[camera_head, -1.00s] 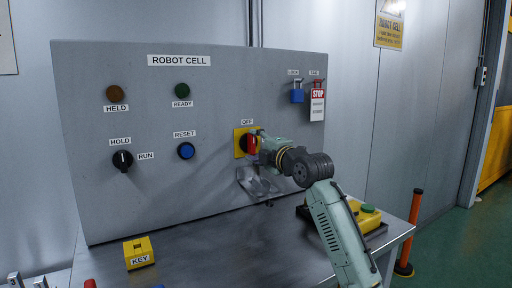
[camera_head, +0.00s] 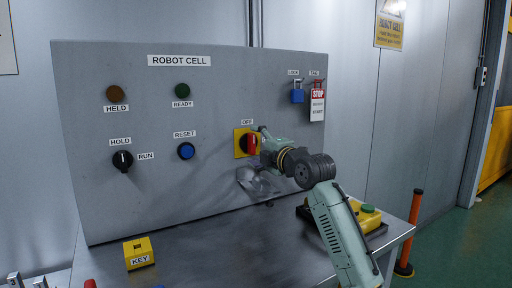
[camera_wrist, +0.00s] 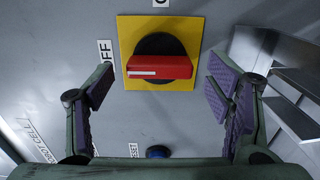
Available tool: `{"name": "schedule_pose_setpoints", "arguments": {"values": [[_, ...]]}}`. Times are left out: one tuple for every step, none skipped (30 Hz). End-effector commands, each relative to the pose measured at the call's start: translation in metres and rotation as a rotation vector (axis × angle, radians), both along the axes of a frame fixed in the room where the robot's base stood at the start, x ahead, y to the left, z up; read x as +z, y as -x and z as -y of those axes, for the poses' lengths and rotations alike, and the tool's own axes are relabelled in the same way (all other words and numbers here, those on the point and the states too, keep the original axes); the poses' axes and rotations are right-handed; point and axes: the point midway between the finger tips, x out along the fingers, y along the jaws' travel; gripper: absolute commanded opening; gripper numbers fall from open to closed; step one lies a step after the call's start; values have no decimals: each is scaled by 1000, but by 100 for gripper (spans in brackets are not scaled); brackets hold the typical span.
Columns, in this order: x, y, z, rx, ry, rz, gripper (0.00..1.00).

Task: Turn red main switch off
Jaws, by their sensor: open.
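The red main switch handle (camera_head: 252,144) sits on a black round base over a yellow plate (camera_head: 239,146) on the grey panel. In the head view my gripper (camera_head: 262,142) is just right of the switch.
A HOLD/RUN knob (camera_head: 123,160), a blue reset button (camera_head: 186,151) and lamps are left on the panel. A blue lock (camera_head: 297,96) and STOP tag (camera_head: 318,104) hang upper right. A metal bracket (camera_head: 250,180) is below the switch. A yellow button box (camera_head: 368,216) stands right.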

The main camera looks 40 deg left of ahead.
Motion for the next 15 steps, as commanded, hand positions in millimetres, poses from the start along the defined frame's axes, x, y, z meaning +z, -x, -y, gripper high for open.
{"name": "schedule_pose_setpoints", "arguments": {"values": [[0, 2, 7, -1, -2, 1, 73], [0, 3, 11, -1, -2, 1, 73], [0, 6, 17, -2, -1, 2, 73], [0, 8, 23, -2, -1, 2, 73], [0, 10, 29, -2, -2, 2, 73], [0, 14, 37, -2, -2, 2, 73], [0, 17, 44, -2, -3, 1, 73], [0, 19, 50, -2, -3, 0, 73], [0, 23, 58, -2, -2, 1, 73], [0, 25, 63, -2, -1, 2, 73], [0, 27, 69, -2, -1, 2, 73], [0, 30, 76, -3, -2, 2, 73], [0, 32, 81, -2, -1, 2, 73], [0, 35, 85, -2, -1, 3, 73], [0, 36, 91, -2, -1, 2, 73]]}}
